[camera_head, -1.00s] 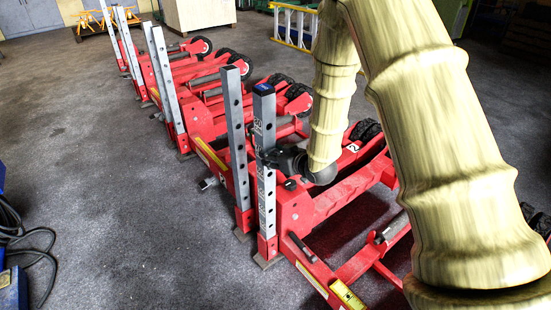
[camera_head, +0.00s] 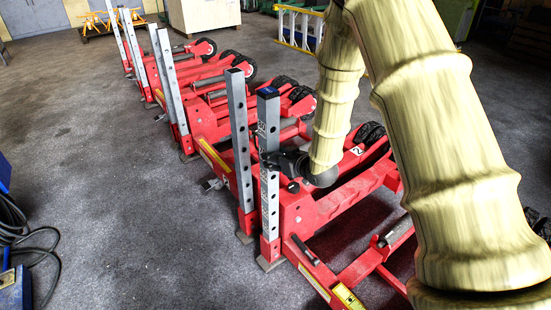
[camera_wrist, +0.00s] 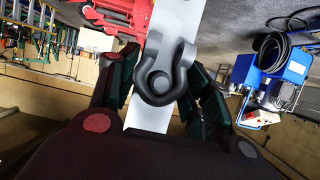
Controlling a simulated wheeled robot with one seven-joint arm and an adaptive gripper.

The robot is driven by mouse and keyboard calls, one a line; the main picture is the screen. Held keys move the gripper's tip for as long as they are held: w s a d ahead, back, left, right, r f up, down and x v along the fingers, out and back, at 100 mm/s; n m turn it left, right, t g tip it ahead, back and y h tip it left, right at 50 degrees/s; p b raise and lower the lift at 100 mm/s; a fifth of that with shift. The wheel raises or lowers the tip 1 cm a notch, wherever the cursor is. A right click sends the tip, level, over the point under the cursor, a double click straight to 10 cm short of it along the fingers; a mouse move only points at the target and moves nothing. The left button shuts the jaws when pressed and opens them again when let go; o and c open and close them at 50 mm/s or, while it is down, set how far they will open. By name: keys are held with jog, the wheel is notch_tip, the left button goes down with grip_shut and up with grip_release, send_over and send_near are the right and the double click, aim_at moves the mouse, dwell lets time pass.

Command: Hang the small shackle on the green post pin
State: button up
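The small shackle (camera_wrist: 163,70) is dark grey and shows large in the middle of the wrist view, its rounded eye end toward me. My gripper (camera_wrist: 163,80) has its green-padded fingers close on both sides of it and appears shut on it. A pale metal post (camera_wrist: 150,115) stands right behind the shackle. In the head view my gripper (camera_head: 275,160) is beside the nearest perforated grey post (camera_head: 268,130), which has a blue top. The fingers and shackle are too small to make out there. I cannot make out a green pin in any view.
Red trolley jacks (camera_head: 330,195) with upright posts stand in a row running to the back left. A second post (camera_head: 240,135) is close to the left of the nearest one. A blue machine with a black hose (camera_wrist: 285,65) shows in the wrist view.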

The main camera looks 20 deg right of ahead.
jog(key=o, duration=0.4)
jog(key=shift+c, duration=0.2)
jog(key=v, duration=1.2)
jog(key=s+a+f+m+g+h, duration=0.1)
jog(key=s+f+g+h, duration=0.15)
jog(key=s+f, duration=0.7)
jog(key=s+a+f+m+g+h, duration=0.1)
jog(key=s+f+m+g, duration=0.15)
jog(key=s+f, duration=0.7)
jog(key=s+a+f+g+h, duration=0.1)
jog(key=s+f+g, duration=0.3)
jog(key=s+f, duration=0.55)
jog(key=s+a+f+g, duration=0.1)
jog(key=s+f+g, duration=0.3)
jog(key=s+f, duration=0.55)
notch_tip(320, 180, up, 20)
jog(key=s+p, duration=0.1)
jog(key=p, duration=1.6)
jog(key=shift+s+d+m, duration=0.2)
jog(key=shift+m, duration=0.25)
